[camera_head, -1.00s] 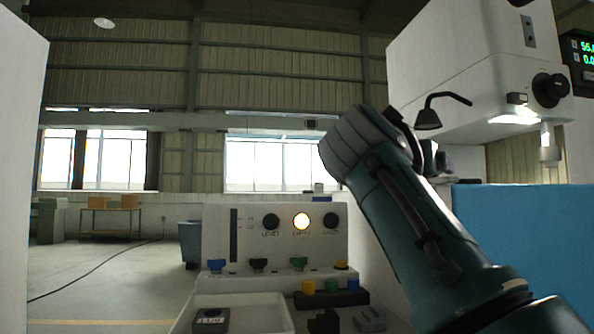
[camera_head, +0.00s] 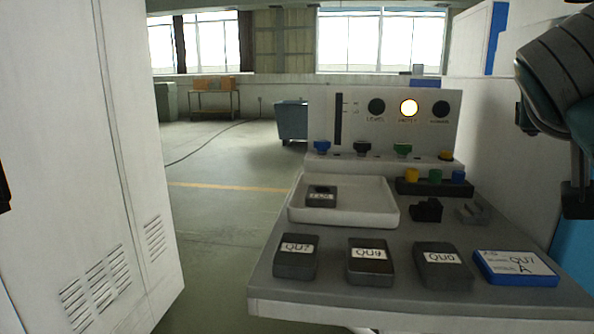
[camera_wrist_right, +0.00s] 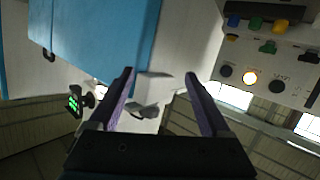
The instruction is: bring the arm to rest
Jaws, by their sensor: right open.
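My right arm shows at the upper right edge of the head view, raised beside the bench, and it is cut off by the frame. In the right wrist view my right gripper (camera_wrist_right: 159,76) is open, with its two fingers apart and nothing between them. Behind the fingers are a white machine part and a blue panel (camera_wrist_right: 100,35). The fingertips touch nothing that I can make out. My left gripper is not in view.
A grey bench (camera_head: 400,300) holds labelled dark blocks (camera_head: 371,262), a blue-edged card (camera_head: 515,267), a white tray (camera_head: 385,215) with one block, and a control panel (camera_head: 380,125) with one lit lamp. A white cabinet (camera_head: 80,170) stands left. Floor between is clear.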

